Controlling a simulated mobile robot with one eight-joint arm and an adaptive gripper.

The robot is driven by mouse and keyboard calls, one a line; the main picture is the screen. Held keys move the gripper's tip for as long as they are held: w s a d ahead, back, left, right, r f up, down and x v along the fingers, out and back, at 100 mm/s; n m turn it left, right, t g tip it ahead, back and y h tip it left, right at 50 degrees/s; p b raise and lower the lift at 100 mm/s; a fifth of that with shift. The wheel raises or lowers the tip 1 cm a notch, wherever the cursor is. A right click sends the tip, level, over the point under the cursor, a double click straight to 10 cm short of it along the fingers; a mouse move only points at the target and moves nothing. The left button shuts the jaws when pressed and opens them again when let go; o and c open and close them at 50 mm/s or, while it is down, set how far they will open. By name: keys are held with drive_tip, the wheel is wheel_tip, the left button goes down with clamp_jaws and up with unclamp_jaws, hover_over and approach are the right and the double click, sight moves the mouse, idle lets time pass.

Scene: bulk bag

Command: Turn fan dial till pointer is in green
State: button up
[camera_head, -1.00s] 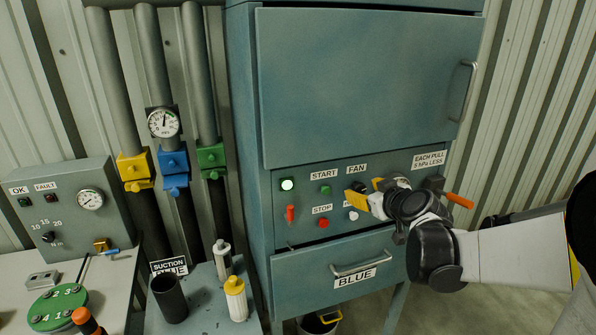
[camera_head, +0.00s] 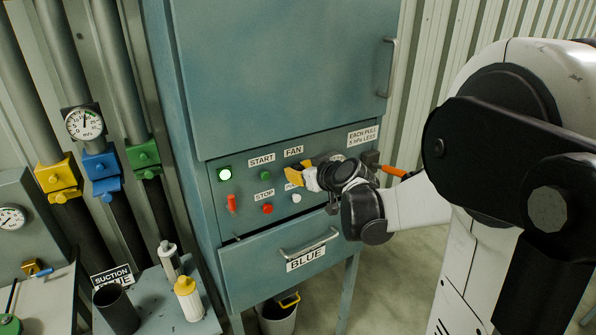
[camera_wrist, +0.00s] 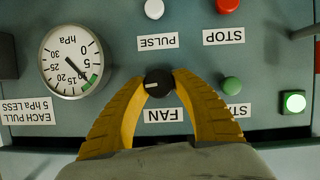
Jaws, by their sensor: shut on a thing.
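In the wrist view, which is upside down, the black fan dial (camera_wrist: 158,83) with a white mark sits above its FAN label. My gripper (camera_wrist: 157,86) has its yellow fingers on either side of the dial, shut on it. In the head view my gripper (camera_head: 299,176) is at the panel and hides the dial. The round hPa gauge (camera_wrist: 71,60) has a short green band; its needle points to the lower right, towards that band, but whether it is inside is hard to tell. An m/s gauge (camera_head: 84,123) is on the blue-valved pipe, its needle roughly upward.
Close to the dial are the white PULSE button (camera_wrist: 154,9), red STOP button (camera_wrist: 228,5), green START button (camera_wrist: 231,85) and a lit green lamp (camera_wrist: 293,102). An orange-handled lever (camera_head: 392,171) is right of the gripper. A bottle (camera_head: 187,298) stands on the table.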

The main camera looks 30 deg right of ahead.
drive_tip(key=shift+m+y, duration=0.4)
drive_tip(key=shift+m, duration=0.2)
drive_tip(key=o, duration=1.2)
drive_tip(key=shift+s, duration=0.1)
drive_tip(key=v, duration=1.1)
drive_tip(key=shift+s+r, duration=0.25)
drive_tip(key=shift+s, duration=0.1)
